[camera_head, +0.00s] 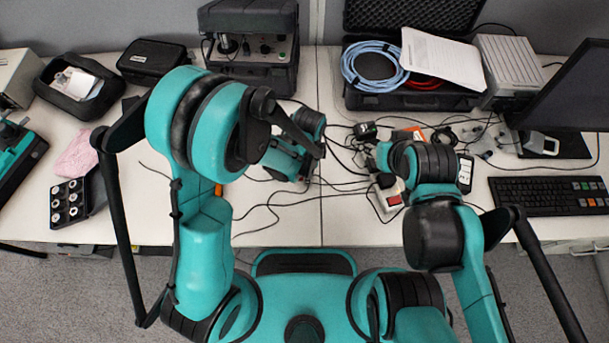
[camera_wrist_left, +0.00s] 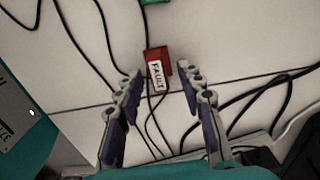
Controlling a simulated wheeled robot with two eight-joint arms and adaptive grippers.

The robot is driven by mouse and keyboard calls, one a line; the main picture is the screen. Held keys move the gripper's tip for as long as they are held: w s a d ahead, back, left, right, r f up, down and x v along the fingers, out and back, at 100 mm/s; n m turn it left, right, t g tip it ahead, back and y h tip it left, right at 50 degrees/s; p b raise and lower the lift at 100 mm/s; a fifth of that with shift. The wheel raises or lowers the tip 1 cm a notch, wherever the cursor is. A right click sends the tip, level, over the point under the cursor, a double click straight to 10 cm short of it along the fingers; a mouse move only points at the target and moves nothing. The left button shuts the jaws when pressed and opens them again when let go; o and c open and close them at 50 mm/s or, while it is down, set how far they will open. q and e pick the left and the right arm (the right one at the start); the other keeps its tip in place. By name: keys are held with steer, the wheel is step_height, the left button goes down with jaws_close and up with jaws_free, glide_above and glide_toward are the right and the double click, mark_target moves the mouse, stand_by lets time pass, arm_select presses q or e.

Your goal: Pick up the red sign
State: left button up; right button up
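The red sign (camera_wrist_left: 158,68) shows in the left wrist view as a small red block with a white label reading "FAULT". It lies on the white table among dark cables. My left gripper (camera_wrist_left: 161,82) is open and empty, with one finger on each side of the lower end of the sign; I cannot tell how far above the table the fingertips are. In the head view my left arm hides its gripper and I cannot make out the sign. My right arm reaches over the table at the right; its fingers cannot be made out.
Loose black cables cross the table around the sign. An open black case (camera_head: 408,100) with blue hose, a keyboard (camera_head: 545,197) and a monitor (camera_head: 575,92) stand at the right. A black tray (camera_head: 70,200) stands left.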

arm_select(q)
steer(key=shift+f, duration=0.15)
jaws_close()
